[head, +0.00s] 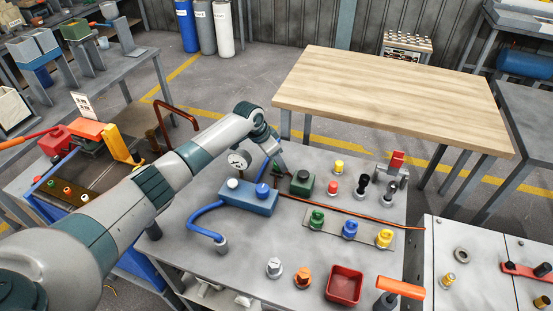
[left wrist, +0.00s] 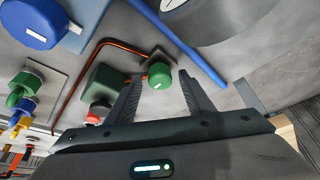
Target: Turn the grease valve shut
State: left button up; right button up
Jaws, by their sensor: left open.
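In the left wrist view, a green round knob (left wrist: 160,75) with a pale mark stands beside a green block (left wrist: 106,92). The block also shows in the head view (head: 302,184). I cannot read any label that names the grease valve. My left gripper (head: 280,164) is just behind and left of the block in the head view. In the left wrist view the left gripper (left wrist: 160,82) is open and empty, its fingers on either side of the green knob; contact cannot be told. My right gripper is not in view.
Green (head: 317,219), blue (head: 350,230) and yellow (head: 384,238) valves stand on a plate at the front. A copper pipe (head: 350,212) crosses the bench. A wooden table (head: 395,95) behind is clear.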

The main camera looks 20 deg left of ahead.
pick_arm(q)
jog(key=shift+f, duration=0.1)
jog(key=c, duration=1.1)
jog(key=shift+o, duration=0.2)
